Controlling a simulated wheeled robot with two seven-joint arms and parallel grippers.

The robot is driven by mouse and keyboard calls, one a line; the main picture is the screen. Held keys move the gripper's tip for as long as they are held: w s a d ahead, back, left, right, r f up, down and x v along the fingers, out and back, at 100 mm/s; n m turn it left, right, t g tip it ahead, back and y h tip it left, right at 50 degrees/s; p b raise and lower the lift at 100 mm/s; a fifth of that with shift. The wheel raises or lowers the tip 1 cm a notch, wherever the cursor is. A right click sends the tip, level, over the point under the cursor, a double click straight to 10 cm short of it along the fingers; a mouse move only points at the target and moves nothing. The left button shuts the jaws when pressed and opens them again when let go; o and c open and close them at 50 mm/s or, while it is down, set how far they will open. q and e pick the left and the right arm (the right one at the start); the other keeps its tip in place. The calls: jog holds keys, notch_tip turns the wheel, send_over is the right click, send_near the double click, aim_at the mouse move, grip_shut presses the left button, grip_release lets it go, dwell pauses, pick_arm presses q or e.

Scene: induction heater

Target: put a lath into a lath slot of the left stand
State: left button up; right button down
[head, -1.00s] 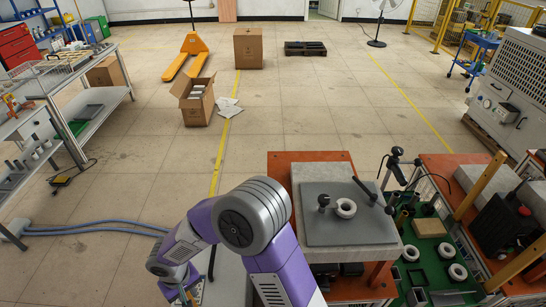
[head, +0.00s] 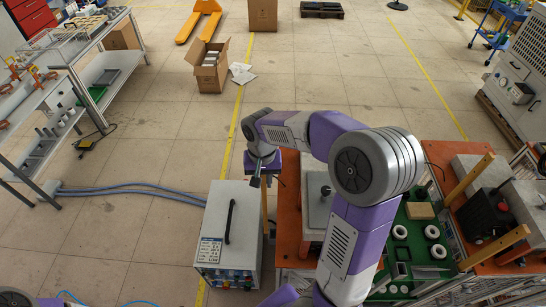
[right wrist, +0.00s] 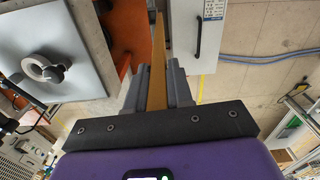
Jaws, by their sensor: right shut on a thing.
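My right gripper (head: 260,176) is shut on a lath (head: 264,208), a thin yellow-brown wooden strip that hangs downward in the head view. In the right wrist view the lath (right wrist: 157,66) stands between the two grey fingers (right wrist: 156,88) and reaches beyond them. The left stand (head: 288,205) has an orange top with a concrete slab and grey plate on it; my right arm hides part of it. Its orange top also shows in the right wrist view (right wrist: 122,40). The lath is by its left edge; I cannot make out a slot. My left gripper is out of view.
A grey power unit (head: 242,230) with a black handle stands on the floor left of the stand. The right stand (head: 455,205) carries laths (head: 468,178). A green board (head: 400,235) with white rings lies between the stands.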

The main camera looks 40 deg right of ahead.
notch_tip(320, 180, up, 3)
jog(key=s+d+p, duration=0.1)
jog(key=d, duration=0.1)
jog(key=b, duration=0.5)
send_near(265, 205)
jog(key=shift+d, duration=1.5)
jog(key=shift+s+f+m, duration=0.1)
jog(key=shift+f+m, duration=0.3)
jog(key=shift+f, duration=0.15)
jog(key=shift+s, duration=0.1)
jog(key=shift+f, duration=0.2)
jog(key=shift+f+b, duration=2.4)
jog(key=shift+f, duration=0.45)
jog(key=c, duration=0.9)
grip_release()
